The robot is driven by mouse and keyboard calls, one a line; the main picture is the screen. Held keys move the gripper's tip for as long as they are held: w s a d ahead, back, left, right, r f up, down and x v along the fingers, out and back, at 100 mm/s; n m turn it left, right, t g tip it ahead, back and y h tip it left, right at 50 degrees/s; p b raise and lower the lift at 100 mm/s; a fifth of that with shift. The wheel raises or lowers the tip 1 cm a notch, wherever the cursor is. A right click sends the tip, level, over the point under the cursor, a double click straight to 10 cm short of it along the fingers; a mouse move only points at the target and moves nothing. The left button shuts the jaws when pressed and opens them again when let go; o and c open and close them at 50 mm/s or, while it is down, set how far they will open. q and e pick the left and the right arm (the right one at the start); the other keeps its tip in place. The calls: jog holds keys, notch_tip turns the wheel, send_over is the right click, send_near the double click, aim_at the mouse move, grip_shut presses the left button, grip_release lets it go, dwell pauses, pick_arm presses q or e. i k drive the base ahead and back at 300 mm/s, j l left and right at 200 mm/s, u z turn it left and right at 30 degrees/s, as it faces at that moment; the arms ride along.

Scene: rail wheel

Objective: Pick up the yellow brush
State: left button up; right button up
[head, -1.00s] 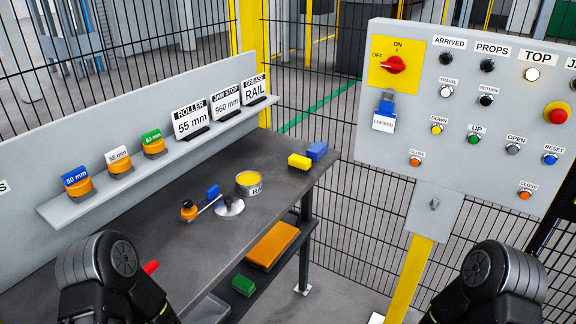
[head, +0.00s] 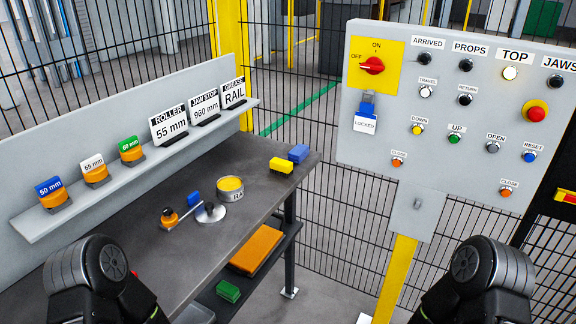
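The yellow brush (head: 282,165) lies on the dark grey workbench (head: 150,240) near its far right corner. It looks like a small yellow block with a darker lower part. A blue block (head: 299,153) sits right behind it, close to it or touching. My two arms come in at the bottom left and bottom right of the head view. Both grippers are out of the picture, so their fingers are hidden. Neither arm is near the brush.
A shelf (head: 110,195) with labelled blocks runs along the back. A control panel (head: 450,120) stands to the right. Wire fencing lies behind.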

aim_at(282, 167)
jog(key=i+l+z, duration=0.2)
jog(key=i+l, duration=0.25)
jog(key=i+l+z, duration=0.2)
jog(key=i, duration=0.35)
jog(key=l, duration=0.1)
